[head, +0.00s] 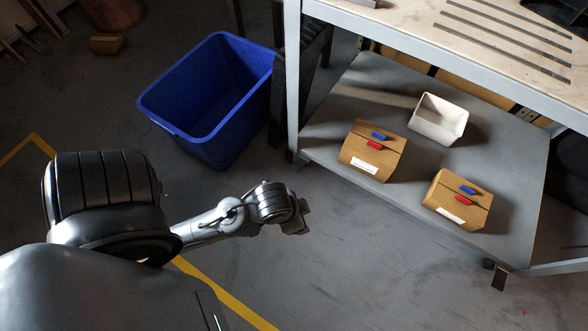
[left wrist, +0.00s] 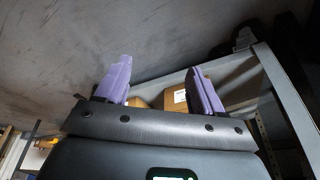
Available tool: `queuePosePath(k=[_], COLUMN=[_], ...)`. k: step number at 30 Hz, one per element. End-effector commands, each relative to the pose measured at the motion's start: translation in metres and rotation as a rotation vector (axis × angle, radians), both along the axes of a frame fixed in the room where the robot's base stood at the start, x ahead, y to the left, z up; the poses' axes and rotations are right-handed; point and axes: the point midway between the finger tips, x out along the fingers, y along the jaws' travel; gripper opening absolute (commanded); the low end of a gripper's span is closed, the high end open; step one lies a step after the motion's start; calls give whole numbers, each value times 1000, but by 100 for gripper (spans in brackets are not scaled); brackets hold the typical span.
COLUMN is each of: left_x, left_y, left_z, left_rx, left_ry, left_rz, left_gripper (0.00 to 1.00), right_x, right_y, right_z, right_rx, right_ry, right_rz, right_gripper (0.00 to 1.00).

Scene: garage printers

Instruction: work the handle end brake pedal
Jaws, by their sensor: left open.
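The cart shows two low corners in the head view. A dark caster with a flat dark tab (head: 499,279), perhaps a brake pedal, is at the near right corner. A smaller dark caster (head: 291,156) is at the near left leg, its pedal not clear. I cannot tell which is the handle end. My left gripper (head: 300,222) is left of and below the shelf's front edge, apart from both casters. In the left wrist view its two purple fingers (left wrist: 160,66) are spread with nothing between them. My right gripper is not in view.
The cart's lower shelf (head: 330,120) holds two cardboard boxes (head: 372,150) (head: 458,199) with red and blue pieces, and a white bin (head: 439,118). A blue tub (head: 210,95) stands left of the cart. The floor (head: 390,270) before the shelf is clear.

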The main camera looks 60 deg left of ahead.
Motion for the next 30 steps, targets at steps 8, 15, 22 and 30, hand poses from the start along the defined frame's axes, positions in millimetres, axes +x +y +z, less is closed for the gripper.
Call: queuePosePath(k=[8,15,22,30], left_x=[29,83,107,64], left_y=[-4,18,89,174], left_z=[8,-42,-112,-183], left_rx=[-42,-95,-66,56], left_ry=[-158,-426,-692,-905], left_rz=[38,172,350,506], left_gripper=[68,68,68,68], right_x=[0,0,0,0], right_y=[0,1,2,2], right_z=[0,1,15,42], right_rx=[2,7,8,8], right_ry=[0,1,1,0], right_rz=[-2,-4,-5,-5], right_gripper=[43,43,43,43])
